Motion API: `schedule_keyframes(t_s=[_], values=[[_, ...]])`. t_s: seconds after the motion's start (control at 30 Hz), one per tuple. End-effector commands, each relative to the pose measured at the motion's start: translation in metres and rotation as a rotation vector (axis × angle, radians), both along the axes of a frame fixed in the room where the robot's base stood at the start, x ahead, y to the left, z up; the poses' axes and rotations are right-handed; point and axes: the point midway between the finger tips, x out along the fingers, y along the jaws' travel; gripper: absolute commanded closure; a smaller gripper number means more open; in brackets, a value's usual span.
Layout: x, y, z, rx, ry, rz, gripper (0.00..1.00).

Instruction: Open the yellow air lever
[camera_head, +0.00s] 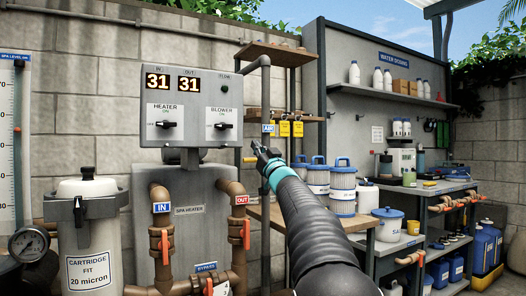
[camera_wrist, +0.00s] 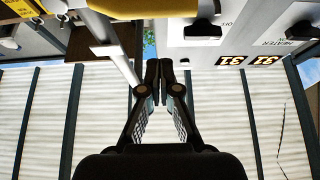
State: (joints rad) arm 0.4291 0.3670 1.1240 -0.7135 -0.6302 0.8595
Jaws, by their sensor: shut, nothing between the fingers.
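The yellow air lever (camera_head: 249,160) shows in the head view only as a small yellow end just left of my gripper (camera_head: 260,150); my gripper and arm hide the rest. In the wrist view, the lever (camera_wrist: 135,9) is a large yellow bar at the top edge, running crosswise to the grey air pipe (camera_wrist: 122,62) and partly cut off. The pipe (camera_head: 265,95) carries a blue AIR label (camera_head: 268,128) in the head view. My gripper (camera_wrist: 163,75) is shut and empty, its fingertips together and apart from the lever in the picture. Whether they touch it cannot be told.
A grey heater and blower panel (camera_head: 191,108) is left of the pipe. Copper pipes with orange handles (camera_head: 246,233) run below it. Wooden shelves (camera_head: 272,53) are behind the pipe. White tubs with blue lids (camera_head: 342,185) stand to the right of my arm.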

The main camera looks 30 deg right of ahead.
Motion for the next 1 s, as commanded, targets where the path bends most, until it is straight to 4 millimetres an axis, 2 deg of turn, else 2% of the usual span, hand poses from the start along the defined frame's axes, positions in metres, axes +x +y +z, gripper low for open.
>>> schedule_keyframes(t_s=[0.1, 0.2, 0.5, 1.0], values=[[0.013, 0.001, 0.009, -0.001, 0.000, -0.001, 1.00], [0.015, 0.000, -0.010, 0.003, 0.003, -0.001, 1.00], [0.019, 0.000, -0.032, 0.000, 0.001, -0.001, 1.00], [0.019, 0.003, -0.034, -0.007, 0.000, 0.003, 1.00]])
